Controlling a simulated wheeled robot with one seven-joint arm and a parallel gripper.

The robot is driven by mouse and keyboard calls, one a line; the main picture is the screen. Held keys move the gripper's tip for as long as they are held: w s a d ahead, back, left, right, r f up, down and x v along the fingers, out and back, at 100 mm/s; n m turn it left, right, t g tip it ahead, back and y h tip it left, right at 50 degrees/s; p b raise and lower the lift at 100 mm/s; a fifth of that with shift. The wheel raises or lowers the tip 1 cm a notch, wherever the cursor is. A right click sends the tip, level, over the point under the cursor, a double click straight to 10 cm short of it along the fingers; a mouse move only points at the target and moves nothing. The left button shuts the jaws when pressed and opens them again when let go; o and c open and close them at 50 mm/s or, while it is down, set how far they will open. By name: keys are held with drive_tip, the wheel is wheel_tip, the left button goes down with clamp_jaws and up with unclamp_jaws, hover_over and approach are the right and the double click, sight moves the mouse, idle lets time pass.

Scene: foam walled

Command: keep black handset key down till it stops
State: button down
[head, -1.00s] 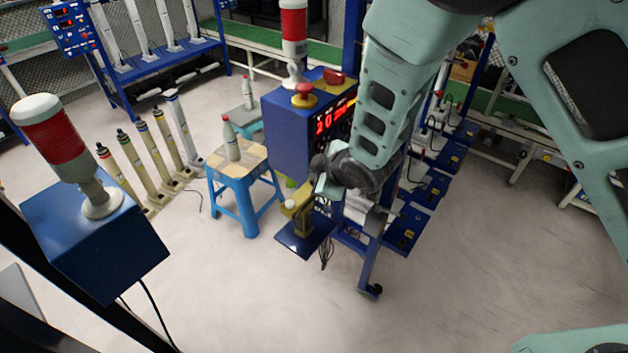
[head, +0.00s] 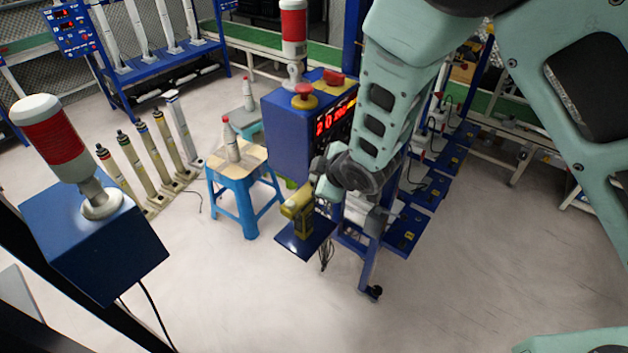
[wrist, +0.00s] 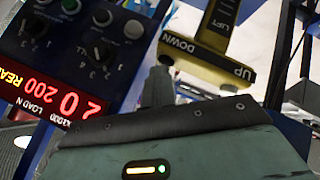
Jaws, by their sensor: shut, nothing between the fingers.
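The yellow handset (wrist: 205,58), marked DOWN and UP on its near face, fills the upper right of the wrist view. In the head view the handset (head: 298,205) stands over a blue plate. My gripper (wrist: 157,82) is shut and empty, its narrow tip close to the DOWN end of the handset. A small dark round shape lies at that tip; I cannot tell whether it is the black key or whether the tip touches it. In the head view my gripper (head: 318,186) is beside the handset's top, partly hidden by my wrist.
The blue control box (head: 288,135) with red digits and knobs is close beside my gripper; its red display (wrist: 55,100) shows in the wrist view. A blue stool (head: 240,185) with a bottle stands to the left. Open floor lies in front.

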idle(0.4)
drive_tip(key=shift+r+p, duration=0.5)
drive_tip(key=shift+r, duration=0.4)
drive_tip(key=shift+r, duration=0.15)
wheel_tip(320, 180, up, 5)
drive_tip(key=p, duration=0.3)
idle(0.3)
